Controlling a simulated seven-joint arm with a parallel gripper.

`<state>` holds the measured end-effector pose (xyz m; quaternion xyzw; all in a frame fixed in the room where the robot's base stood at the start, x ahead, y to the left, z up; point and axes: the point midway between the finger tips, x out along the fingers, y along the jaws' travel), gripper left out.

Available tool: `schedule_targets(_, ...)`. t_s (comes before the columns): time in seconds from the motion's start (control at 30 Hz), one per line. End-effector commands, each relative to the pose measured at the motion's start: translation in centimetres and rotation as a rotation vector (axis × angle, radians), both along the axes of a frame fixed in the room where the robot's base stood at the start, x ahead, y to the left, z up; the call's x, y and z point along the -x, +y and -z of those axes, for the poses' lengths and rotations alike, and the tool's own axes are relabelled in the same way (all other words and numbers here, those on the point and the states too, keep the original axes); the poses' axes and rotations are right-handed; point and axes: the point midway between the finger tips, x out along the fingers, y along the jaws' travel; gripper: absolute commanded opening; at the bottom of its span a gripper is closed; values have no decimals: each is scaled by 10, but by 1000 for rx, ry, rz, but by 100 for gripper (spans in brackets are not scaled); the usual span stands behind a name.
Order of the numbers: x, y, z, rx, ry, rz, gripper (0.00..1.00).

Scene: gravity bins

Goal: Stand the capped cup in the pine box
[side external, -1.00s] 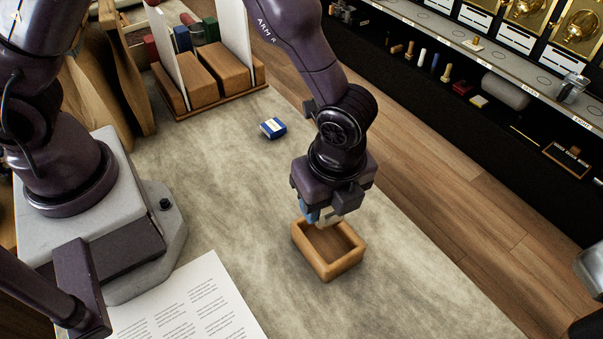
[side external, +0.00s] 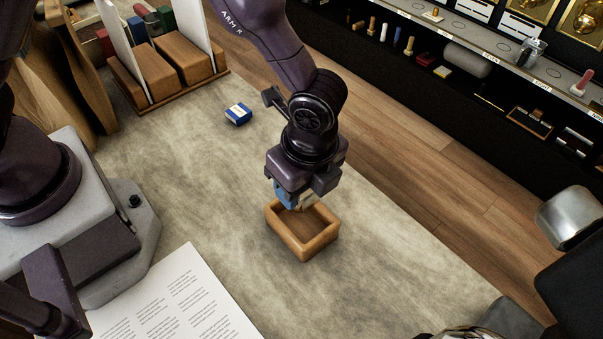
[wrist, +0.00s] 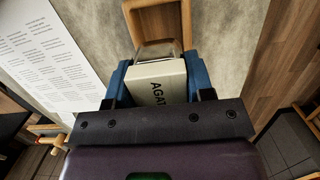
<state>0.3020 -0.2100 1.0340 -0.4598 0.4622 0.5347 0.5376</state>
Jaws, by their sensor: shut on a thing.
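The pine box (side external: 303,245) is an open, empty-looking wooden tray on the grey table mat in the side external view. Its rim also shows at the top of the wrist view (wrist: 131,28). My gripper (side external: 294,199) is over the far-left part of the box, pointing down. Its blue fingers are shut on a cream, block-like thing (wrist: 150,72) lettered "AGAT", partly cut off by the gripper. I cannot tell from its visible face whether this is the capped cup. Its lower end is hidden, so I cannot tell whether it touches the box floor.
A small blue-and-white box (side external: 238,114) lies on the mat behind my gripper. A wooden rack (side external: 170,95) with white dividers stands at the back left. A printed sheet (side external: 178,300) lies at the front left. The mat right of the pine box is clear.

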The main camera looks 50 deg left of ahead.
Motion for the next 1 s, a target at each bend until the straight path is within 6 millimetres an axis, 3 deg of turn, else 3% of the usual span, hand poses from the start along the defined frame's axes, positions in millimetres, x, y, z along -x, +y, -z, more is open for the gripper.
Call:
schedule_targets(0.5,0,0,34,-1,1,2,11)
schedule_targets(1.0,0,0,40,0,-1,2,11)
